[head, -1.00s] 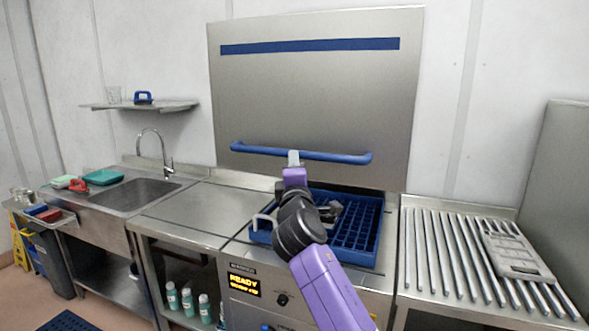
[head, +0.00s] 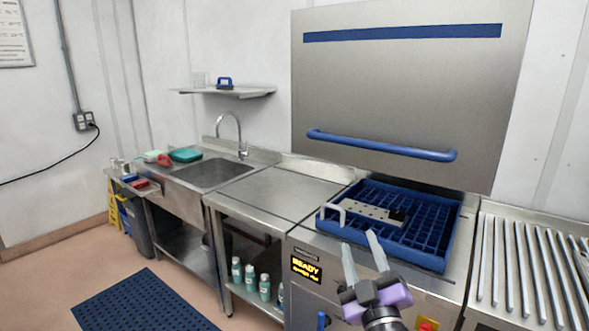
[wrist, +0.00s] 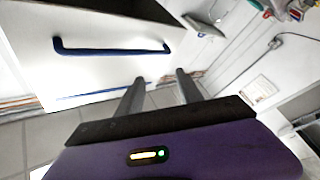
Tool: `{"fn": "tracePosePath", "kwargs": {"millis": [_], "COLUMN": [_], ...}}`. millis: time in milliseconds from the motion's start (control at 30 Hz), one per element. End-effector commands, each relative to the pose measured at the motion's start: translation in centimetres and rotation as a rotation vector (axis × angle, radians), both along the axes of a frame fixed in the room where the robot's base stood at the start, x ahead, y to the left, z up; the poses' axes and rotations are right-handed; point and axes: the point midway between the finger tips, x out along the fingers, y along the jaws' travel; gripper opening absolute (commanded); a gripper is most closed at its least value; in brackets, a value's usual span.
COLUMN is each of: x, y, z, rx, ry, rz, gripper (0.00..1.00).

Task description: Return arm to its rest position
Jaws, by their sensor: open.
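My gripper (head: 361,257) is open, with its two grey fingers apart and nothing between them. In the head view it stands in front of the machine, at the near edge of the blue rack (head: 428,262). In the wrist view its fingers (wrist: 157,92) point away over an empty gap. Only the purple and dark wrist end of my arm shows in the head view; the rest is out of the picture.
The machine's steel hood (head: 400,95) with its blue handle (head: 380,146) is raised. A grey perforated plate (head: 368,211) lies in the rack. A roller table (head: 530,262) is at the right, a sink (head: 212,173) at the left. A floor mat (head: 145,303) lies front left; floor around it is clear.

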Motion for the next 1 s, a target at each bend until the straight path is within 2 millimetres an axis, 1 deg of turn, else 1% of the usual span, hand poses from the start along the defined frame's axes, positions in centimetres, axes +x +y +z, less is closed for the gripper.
{"fn": "tracePosePath", "kwargs": {"millis": [33, 67, 100, 167, 200, 267, 400, 567, 600, 733, 1000], "x": [-2.1, -3.3, -4.8, -7.1, -8.7, -11.0, -16.5, -22.8, -24.4, -29.2, -38.6], "y": [-0.2, -0.3, -0.4, -0.7, -0.9, -1.2, -2.1, -3.2, -3.5, -4.3, -6.0], "z": [-1.9, -2.7, -3.8, -5.2, -6.1, -7.3, -9.7, -11.7, -12.1, -13.0, -14.0], "rx": [0.051, 0.078, 0.117, 0.172, 0.206, 0.258, 0.368, 0.475, 0.499, 0.567, 0.654], "ry": [0.017, 0.023, 0.033, 0.045, 0.054, 0.07, 0.108, 0.154, 0.168, 0.215, 0.343], "rz": [0.017, 0.026, 0.04, 0.055, 0.062, 0.073, 0.087, 0.09, 0.088, 0.077, 0.026], "gripper": [0.43, 0.43, 0.43, 0.43, 0.43, 0.43, 0.43, 0.43, 0.43, 0.43, 0.43]}}
